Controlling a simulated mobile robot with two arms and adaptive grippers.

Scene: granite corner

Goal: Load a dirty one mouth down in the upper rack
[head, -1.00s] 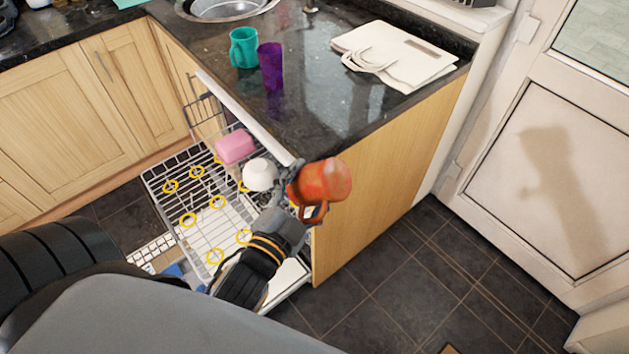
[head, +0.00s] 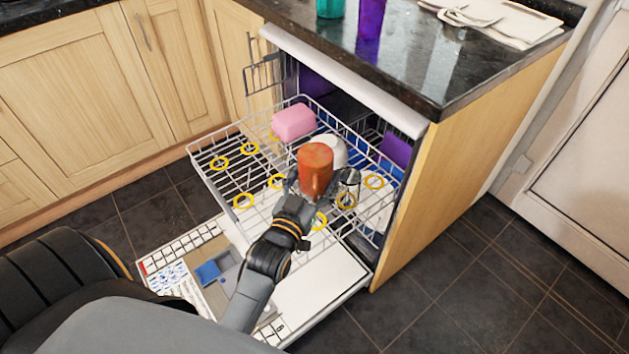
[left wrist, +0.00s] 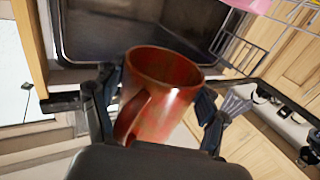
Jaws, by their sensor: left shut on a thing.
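My left gripper (head: 318,186) is shut on an orange-red mug (head: 316,168) with dirty-looking brownish patches. I cannot tell whether the rim touches the rack. My right gripper is not in view.
In the rack, a pink container (head: 293,122) lies behind the mug, a white bowl (head: 332,152) close behind it and a clear glass (head: 348,182) to its right. Several yellow rings (head: 220,163) mark the rack. The front left is empty. The granite counter (head: 400,60) overhangs behind.

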